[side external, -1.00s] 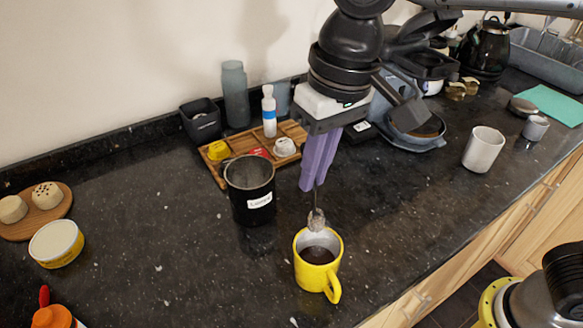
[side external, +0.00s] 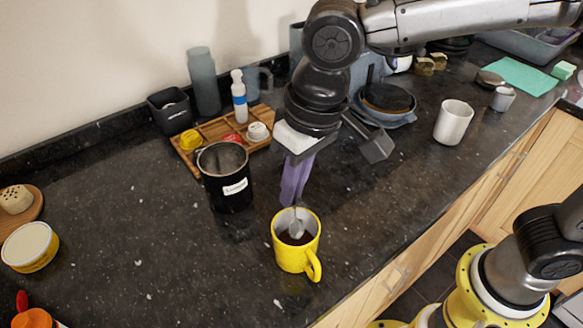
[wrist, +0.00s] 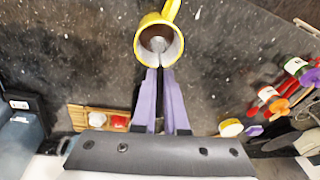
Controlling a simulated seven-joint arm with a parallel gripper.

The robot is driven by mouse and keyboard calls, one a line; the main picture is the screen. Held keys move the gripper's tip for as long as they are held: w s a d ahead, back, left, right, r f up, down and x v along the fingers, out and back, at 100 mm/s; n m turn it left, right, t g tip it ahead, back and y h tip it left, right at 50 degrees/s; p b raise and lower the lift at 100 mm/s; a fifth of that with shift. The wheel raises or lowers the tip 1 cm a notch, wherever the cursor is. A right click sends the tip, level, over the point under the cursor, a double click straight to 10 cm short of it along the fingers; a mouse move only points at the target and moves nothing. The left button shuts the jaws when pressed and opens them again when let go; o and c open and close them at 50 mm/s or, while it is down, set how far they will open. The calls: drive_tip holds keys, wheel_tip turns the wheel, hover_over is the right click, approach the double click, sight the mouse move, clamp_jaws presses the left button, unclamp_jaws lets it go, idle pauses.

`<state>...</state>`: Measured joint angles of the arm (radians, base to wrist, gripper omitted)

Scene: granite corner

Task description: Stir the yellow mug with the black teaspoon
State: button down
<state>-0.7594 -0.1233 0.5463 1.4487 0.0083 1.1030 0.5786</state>
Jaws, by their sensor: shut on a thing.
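The yellow mug (side external: 290,260) stands upright on the dark speckled counter, its handle toward the front right. Dark liquid shows inside it. My gripper (side external: 291,201), with purple fingers, points down just above the mug's far rim. It is shut on the teaspoon (side external: 296,229), whose bowl looks greyish and hangs within the mug's opening; I cannot tell how deep the tip is. In the wrist view the spoon's bowl (wrist: 158,44) shows inside the mug (wrist: 141,36), beyond the fingertips (wrist: 160,72). Most of the spoon's handle is hidden between the fingers.
A black labelled canister (side external: 230,195) stands left of my gripper. Behind it is a wooden tray (side external: 213,128) with small items. A white cup (side external: 453,123) stands to the right. The counter's front edge lies close to the mug.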

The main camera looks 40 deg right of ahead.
drive_tip(key=shift+s+f, duration=0.2)
drive_tip(key=shift+f, duration=1.05)
drive_tip(key=shift+s+f, duration=0.2)
drive_tip(key=shift+f, duration=1.05)
drive_tip(key=shift+w+d, duration=0.1)
